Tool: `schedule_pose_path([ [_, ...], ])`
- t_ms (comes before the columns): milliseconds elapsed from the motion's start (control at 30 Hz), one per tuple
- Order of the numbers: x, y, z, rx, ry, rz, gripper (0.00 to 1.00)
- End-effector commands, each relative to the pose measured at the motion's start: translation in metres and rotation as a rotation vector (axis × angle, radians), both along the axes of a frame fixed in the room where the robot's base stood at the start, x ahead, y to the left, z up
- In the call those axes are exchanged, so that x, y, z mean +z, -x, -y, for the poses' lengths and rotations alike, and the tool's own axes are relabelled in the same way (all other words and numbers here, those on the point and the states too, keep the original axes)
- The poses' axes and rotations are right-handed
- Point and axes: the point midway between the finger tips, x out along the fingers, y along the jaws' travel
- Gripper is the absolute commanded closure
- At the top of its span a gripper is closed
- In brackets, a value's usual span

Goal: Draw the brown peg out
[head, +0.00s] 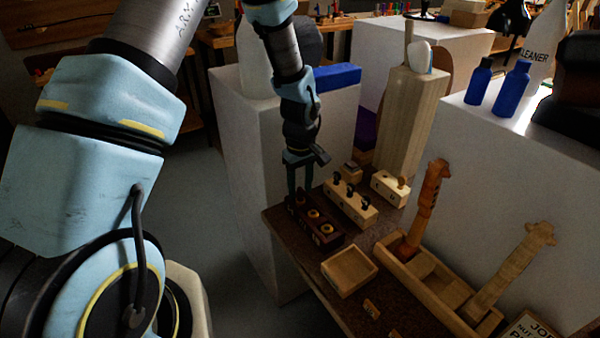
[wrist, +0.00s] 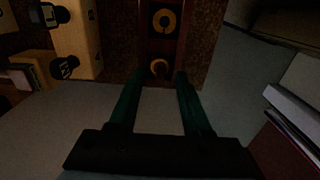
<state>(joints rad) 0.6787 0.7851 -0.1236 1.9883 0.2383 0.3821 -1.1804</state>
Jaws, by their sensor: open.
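A dark wooden block (head: 330,241) stands at the left end of the bench, with yellow-ringed holes along its top. It also shows at the top of the wrist view (wrist: 183,42). In the wrist view, a brown peg (wrist: 160,67) sits in the ring at the block's near end. My gripper (head: 299,190) points down over the far left end of that block. Its two green fingers (wrist: 160,78) are open, with one tip on each side of the peg and a visible gap. In the head view, my fingers hide the peg.
A light block (head: 352,208) with several black pegs stands beside the dark block. Another pale block (head: 391,189) is behind it. White plinths (head: 247,150) flank the bench.

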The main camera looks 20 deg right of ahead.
Motion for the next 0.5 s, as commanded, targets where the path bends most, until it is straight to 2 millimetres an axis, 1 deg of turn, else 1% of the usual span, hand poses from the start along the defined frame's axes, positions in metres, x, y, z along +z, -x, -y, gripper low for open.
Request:
schedule_pose_path([
  [133,-0.0053,0.0001,0.0002,0.000,0.001,0.000,0.51],
  [367,-0.0060,0.0001,0.0001,0.000,0.001,0.000,0.51],
  [500,-0.0059,0.0001,0.0001,0.000,0.001,0.000,0.66],
])
